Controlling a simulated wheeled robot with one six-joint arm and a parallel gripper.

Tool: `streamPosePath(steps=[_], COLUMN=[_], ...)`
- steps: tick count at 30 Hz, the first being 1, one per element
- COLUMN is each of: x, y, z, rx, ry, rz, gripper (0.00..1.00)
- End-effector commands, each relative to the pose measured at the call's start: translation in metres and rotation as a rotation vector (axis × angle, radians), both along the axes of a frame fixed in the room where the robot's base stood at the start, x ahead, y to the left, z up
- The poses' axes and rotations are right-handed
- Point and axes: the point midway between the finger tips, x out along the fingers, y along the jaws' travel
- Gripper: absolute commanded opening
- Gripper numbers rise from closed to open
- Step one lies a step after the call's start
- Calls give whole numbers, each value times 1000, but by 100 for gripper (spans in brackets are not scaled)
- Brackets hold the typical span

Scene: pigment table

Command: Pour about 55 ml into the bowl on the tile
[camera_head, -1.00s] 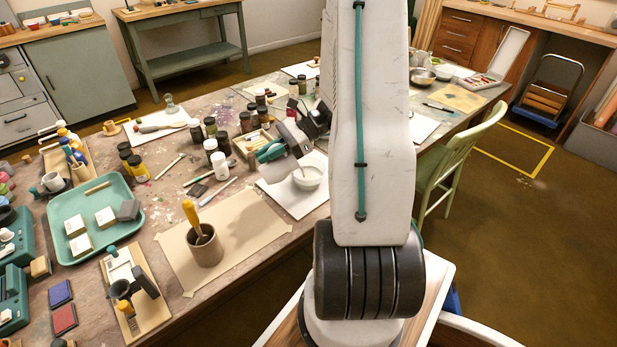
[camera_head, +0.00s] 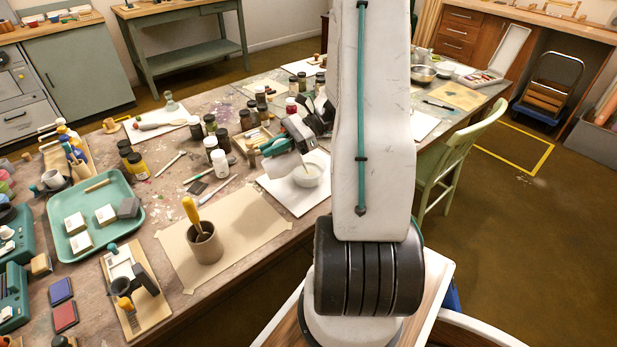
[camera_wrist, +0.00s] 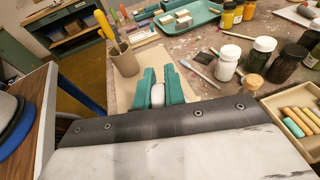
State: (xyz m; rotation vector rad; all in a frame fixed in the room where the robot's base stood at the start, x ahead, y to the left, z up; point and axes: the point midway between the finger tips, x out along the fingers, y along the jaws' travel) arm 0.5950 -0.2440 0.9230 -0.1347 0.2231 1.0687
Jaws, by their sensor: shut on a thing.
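A white bowl (camera_head: 312,177) stands on the white tile (camera_head: 285,191) at the table's near edge, just left of my arm in the head view. My gripper (camera_head: 276,148), with teal fingers, is above and left of the bowl. It is shut on a pale, whitish vessel (camera_head: 288,164), tilted with its lower end towards the bowl. A thin brownish streak shows between vessel and bowl; I cannot tell whether it is liquid. In the wrist view, a pale piece of the vessel (camera_wrist: 158,95) shows between the fingers (camera_wrist: 160,88). The levels in vessel and bowl cannot be read.
A brown pot (camera_head: 205,245) with a yellow-handled tool stands on brown paper (camera_head: 255,229) in front. Jars, including a white one (camera_head: 220,164), stand close to the left of my gripper. A teal tray (camera_head: 68,203) lies further left. A green chair (camera_head: 455,165) stands right.

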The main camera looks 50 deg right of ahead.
Motion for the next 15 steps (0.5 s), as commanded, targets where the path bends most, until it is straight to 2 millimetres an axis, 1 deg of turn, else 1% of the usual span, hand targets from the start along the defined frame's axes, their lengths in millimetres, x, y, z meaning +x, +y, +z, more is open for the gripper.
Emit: streamPosePath(steps=[2,4,5,8,10,15], x=[-1,3,7,11,12,14], y=[-1,7,15,22,23,26], z=[1,-1,-4,-1,-7,-13], rx=[7,-28,-64,-192,-230,-279], ry=[-4,14,33,96,123,150], rz=[0,4,6,5,2,2], gripper=[0,0,0,0,0,0])
